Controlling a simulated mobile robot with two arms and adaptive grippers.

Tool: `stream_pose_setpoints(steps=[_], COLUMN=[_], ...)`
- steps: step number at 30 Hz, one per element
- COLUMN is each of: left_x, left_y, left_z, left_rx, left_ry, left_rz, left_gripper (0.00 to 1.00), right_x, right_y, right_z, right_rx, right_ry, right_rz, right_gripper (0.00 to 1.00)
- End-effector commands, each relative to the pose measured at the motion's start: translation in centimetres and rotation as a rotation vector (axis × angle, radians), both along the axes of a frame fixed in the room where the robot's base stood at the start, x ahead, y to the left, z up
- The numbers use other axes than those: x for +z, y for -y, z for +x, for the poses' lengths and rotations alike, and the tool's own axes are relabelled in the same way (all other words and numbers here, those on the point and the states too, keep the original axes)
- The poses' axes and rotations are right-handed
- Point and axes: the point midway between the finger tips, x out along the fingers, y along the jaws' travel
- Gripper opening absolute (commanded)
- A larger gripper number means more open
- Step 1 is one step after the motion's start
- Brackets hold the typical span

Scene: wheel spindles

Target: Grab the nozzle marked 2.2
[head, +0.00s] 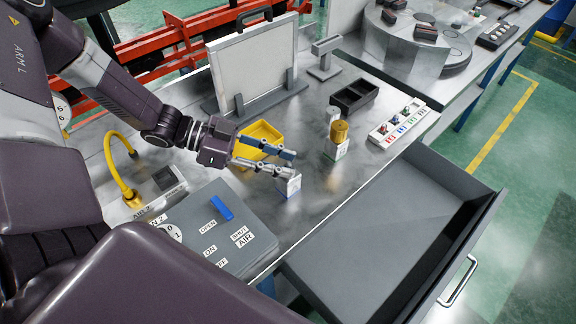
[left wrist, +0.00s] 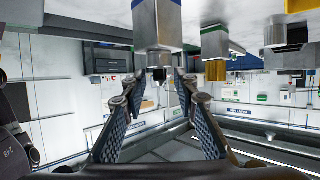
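My left gripper (head: 291,163) is open, its two fingers reaching right over the table. Just below and beyond the fingertips stands a small pale block with a blue base (head: 289,186). In the left wrist view, where the picture is upside down, this block (left wrist: 158,25) hangs from the top, with a small dark piece (left wrist: 159,74) at its free end. That piece appears between the open fingers (left wrist: 158,85); I cannot tell whether they touch it. No 2.2 marking is readable. My right gripper is not in view.
A brass cylinder (head: 339,131) stands on a labelled white block to the right. Farther right are a black bin (head: 353,97) and a white rack (head: 399,126) with several coloured marks. A yellow bin (head: 259,132) is behind the gripper. An open grey drawer (head: 385,245) juts out in front.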

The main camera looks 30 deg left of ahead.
Motion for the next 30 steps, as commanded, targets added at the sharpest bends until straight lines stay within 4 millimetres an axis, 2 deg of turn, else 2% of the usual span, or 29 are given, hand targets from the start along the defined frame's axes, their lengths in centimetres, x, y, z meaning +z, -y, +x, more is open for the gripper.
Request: stream_pose_setpoints(steps=[1, 6, 7, 20, 30], left_x=[0.0, 0.0, 0.0, 0.6, 4.1], left_y=[0.0, 0.0, 0.0, 0.0, 0.0], left_z=[0.0, 0.0, 0.0, 0.1, 0.1], left_rx=[0.000, 0.000, 0.000, 0.001, 0.000], left_ry=[0.000, 0.000, 0.000, 0.002, 0.006], left_rz=[0.000, 0.000, 0.000, -0.001, 0.001], left_gripper=[0.19, 0.01, 0.00, 0.00, 0.00], right_x=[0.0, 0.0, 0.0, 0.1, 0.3], right_y=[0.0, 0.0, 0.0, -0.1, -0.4], right_z=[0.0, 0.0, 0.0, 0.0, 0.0], right_rx=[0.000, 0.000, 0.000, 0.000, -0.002], right_ry=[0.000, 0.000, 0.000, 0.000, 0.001], right_rz=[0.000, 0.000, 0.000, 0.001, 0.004], right_gripper=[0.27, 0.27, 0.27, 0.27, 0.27])
